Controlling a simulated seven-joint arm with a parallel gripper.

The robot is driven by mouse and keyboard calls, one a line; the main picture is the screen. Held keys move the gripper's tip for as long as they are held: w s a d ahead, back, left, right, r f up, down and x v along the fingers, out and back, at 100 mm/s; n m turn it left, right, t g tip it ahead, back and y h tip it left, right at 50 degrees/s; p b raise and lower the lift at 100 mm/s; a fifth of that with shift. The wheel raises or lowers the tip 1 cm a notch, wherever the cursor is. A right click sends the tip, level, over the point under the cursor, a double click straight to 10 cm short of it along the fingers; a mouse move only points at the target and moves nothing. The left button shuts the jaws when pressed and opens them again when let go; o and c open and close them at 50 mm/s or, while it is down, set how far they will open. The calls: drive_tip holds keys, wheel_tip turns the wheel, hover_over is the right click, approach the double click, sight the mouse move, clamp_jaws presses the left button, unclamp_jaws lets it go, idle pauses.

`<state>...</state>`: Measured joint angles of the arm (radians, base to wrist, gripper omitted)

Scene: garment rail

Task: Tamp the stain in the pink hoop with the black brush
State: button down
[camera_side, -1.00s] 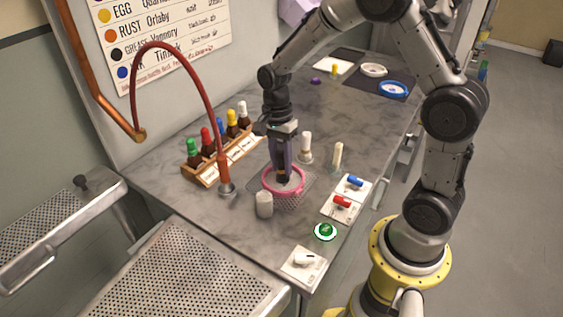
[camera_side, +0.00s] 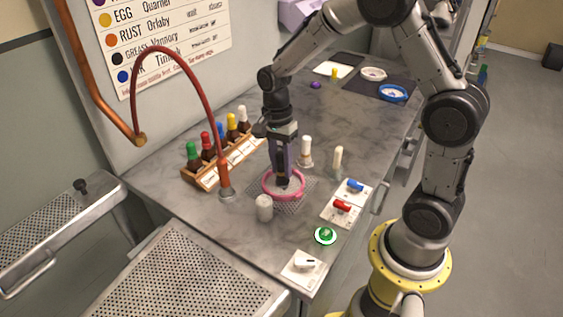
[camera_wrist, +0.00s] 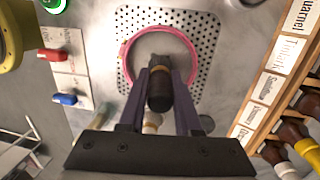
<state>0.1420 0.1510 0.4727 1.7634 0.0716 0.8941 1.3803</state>
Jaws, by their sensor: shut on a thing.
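The pink hoop (camera_side: 268,192) lies on a perforated metal plate (camera_side: 300,194) on the grey counter, with pale cloth inside it. It also shows in the wrist view (camera_wrist: 127,50). My gripper (camera_side: 281,168) points down over the hoop. It is shut on the black brush (camera_wrist: 160,92), which sits between the purple fingers. The brush's lower end (camera_side: 283,182) is inside the hoop's outline, at or just above the cloth; contact cannot be told. The stain is not visible; the brush and fingers cover part of the cloth.
A wooden rack (camera_side: 207,183) of colour-capped bottles stands left of the hoop, near a hose nozzle (camera_side: 225,190). A grey cylinder (camera_side: 264,207) is in front. Upright brushes (camera_side: 306,150), (camera_side: 337,159) and switches (camera_side: 342,205) are right. A blue hoop (camera_side: 393,92) lies farther back.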

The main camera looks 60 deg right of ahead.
drive_tip(key=shift+f, duration=0.35)
drive_tip(key=shift+r, duration=0.1)
drive_tip(key=shift+r, duration=0.8)
drive_tip(key=shift+f, duration=0.1)
drive_tip(key=shift+f, duration=0.85)
drive_tip(key=shift+r, duration=0.15)
